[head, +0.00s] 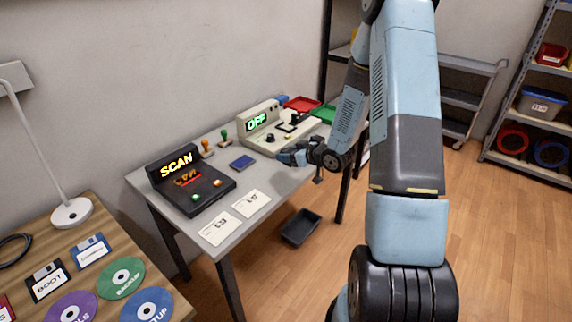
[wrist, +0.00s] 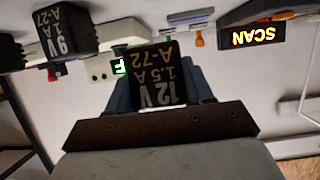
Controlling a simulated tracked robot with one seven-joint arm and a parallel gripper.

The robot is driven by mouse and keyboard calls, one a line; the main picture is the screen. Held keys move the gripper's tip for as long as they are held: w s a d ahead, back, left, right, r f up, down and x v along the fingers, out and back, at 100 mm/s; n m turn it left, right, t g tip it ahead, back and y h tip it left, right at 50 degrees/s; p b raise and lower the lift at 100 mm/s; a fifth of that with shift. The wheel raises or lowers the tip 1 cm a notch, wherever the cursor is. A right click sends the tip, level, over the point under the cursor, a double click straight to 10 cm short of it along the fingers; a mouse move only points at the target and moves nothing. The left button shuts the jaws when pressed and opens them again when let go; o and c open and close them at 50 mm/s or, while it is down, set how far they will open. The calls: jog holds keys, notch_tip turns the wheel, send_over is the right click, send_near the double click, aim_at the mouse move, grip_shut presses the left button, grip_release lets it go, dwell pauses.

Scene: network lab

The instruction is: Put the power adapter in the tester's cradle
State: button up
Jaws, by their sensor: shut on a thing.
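My gripper (head: 284,157) is in front of the tester (head: 258,139), close to its front right side, in the head view. In the wrist view, which is upside down, its blue fingers (wrist: 158,90) are shut on a black power adapter (wrist: 157,72) marked 12V, 1.5A, A-72. The held adapter cannot be made out in the head view. The tester is a pale box with a green OFF display; it shows partly behind the adapter in the wrist view (wrist: 100,69). Its cradle cannot be clearly picked out. A second black adapter (wrist: 65,35) marked 9V, 1A, A-27 is apart from my gripper.
A black scanner (head: 188,186) with a lit SCAN sign stands on the left of the grey table. A dark bin (head: 300,227) is on the floor.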

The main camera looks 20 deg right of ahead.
aim_at(284, 173)
jog(key=shift+w+a+f, duration=0.25)
jog(key=shift+w+f, duration=0.05)
jog(key=shift+f, duration=0.2)
jog(key=shift+w+a+f, duration=0.25)
jog(key=shift+f, duration=0.2)
jog(key=shift+w+a+f, duration=0.1)
jog(key=shift+w+f, duration=0.05)
jog(key=shift+f, duration=0.7)
jog(key=shift+w+a+f, duration=0.1)
jog(key=shift+w+f, duration=0.05)
jog(key=shift+f, duration=0.65)
jog(key=shift+f, duration=0.2)
jog(key=o, duration=1.2)
jog(key=shift+c, duration=0.2)
jog(key=shift+s, duration=0.1)
